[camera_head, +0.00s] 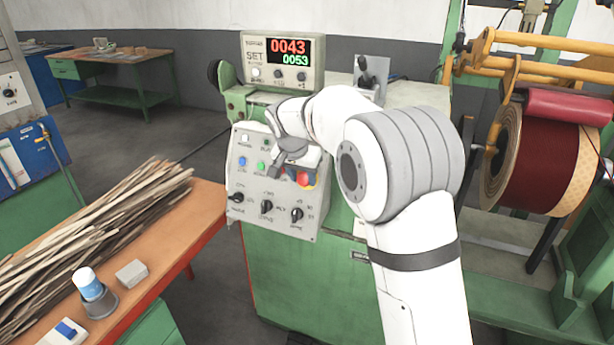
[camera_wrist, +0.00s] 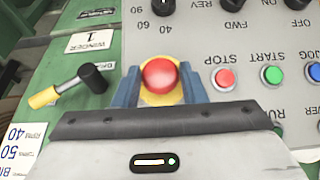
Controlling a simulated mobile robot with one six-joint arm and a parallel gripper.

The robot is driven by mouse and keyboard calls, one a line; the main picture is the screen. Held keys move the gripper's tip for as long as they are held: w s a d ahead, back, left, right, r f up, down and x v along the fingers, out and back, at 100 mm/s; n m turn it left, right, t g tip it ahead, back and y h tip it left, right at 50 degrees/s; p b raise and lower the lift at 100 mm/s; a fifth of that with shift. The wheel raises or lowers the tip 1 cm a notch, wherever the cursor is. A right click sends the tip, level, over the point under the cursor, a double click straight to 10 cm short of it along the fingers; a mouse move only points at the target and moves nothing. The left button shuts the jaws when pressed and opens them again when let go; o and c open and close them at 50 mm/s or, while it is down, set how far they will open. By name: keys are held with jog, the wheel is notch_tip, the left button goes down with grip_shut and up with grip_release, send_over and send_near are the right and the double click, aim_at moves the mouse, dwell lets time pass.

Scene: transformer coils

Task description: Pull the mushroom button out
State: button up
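The red mushroom button (camera_wrist: 161,75) has a yellow collar and sits on the grey control panel (camera_wrist: 225,40) in the wrist view. In the head view the button (camera_head: 306,180) is partly hidden by my gripper and arm. My gripper (camera_wrist: 161,82) is at the panel, its two blue-grey fingers on either side of the button. The fingers lie very close to its sides. I cannot tell whether they touch it or are clamped on it.
The panel carries red STOP (camera_wrist: 225,79), green START (camera_wrist: 273,75) and blue (camera_wrist: 313,73) buttons beside my gripper, plus black knobs. A yellow-black lever (camera_wrist: 70,85) stands on the other side. A wooden bench (camera_head: 205,205) with strips is at left, a coil (camera_head: 545,160) at right.

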grip_shut()
jog(key=shift+s+a+b, duration=0.15)
jog(key=shift+s+b, duration=0.3)
jog(key=shift+o, duration=0.6)
grip_release()
jog(key=shift+r, duration=0.1)
jog(key=o, duration=0.3)
jog(key=shift+s+r, duration=0.15)
jog(key=shift+o, duration=0.7)
jog(key=v, duration=0.7)
jog(key=shift+r, duration=0.35)
